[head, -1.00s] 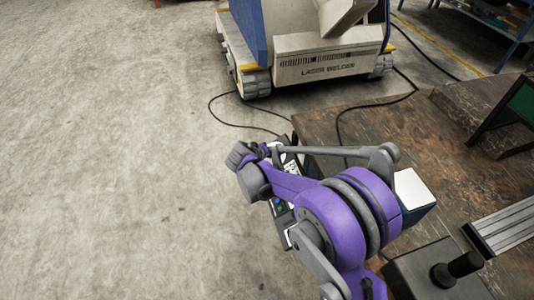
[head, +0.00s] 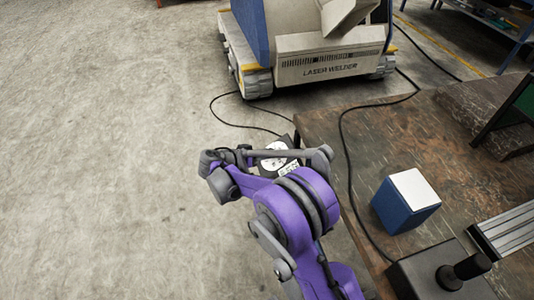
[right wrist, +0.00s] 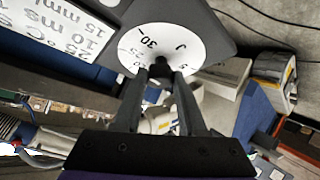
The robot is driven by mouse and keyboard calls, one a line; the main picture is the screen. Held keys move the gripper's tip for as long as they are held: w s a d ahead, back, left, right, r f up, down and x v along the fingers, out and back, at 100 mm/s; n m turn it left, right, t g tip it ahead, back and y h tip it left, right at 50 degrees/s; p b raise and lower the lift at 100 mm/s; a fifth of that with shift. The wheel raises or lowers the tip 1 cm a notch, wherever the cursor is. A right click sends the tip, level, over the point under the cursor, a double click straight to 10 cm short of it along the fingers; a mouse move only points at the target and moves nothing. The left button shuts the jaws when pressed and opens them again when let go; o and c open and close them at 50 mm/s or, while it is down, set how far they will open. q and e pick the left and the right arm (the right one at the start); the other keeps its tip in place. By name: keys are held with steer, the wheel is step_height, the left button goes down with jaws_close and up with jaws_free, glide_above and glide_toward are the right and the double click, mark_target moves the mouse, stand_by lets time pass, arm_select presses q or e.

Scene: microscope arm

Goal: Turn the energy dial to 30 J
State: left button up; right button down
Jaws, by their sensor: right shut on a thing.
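The energy dial (right wrist: 190,50) is a white round face on a dark panel in the right wrist view. It carries the marking 30 near its upper left and a J beside it. My right gripper (right wrist: 164,72) is shut on the dial's dark knob, one finger on each side. The fingers cover the lower face, and I cannot read where the knob points. In the head view part of the white face (head: 279,147) shows behind my purple arm, which hides the right gripper there. My left gripper is not in view.
A white label plate with printed settings (right wrist: 60,28) lies beside the dial. On the brown table (head: 390,150) stand a blue block with a white top (head: 406,200) and a dark box with a black stick (head: 450,275). A laser welder (head: 320,62) stands behind, with cables on the floor.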

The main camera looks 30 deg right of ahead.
steer(key=shift+w+f+m+g+h, duration=0.1)
steer(key=shift+m+g+h, duration=0.2)
steer(key=shift+m+g, duration=1.1)
steer(key=shift+m+t, duration=0.3)
steer(key=shift+m, duration=0.3)
steer(key=shift+c, duration=2.4)
jaws_free()
steer(key=p+v, duration=0.1)
steer(key=v, duration=1)
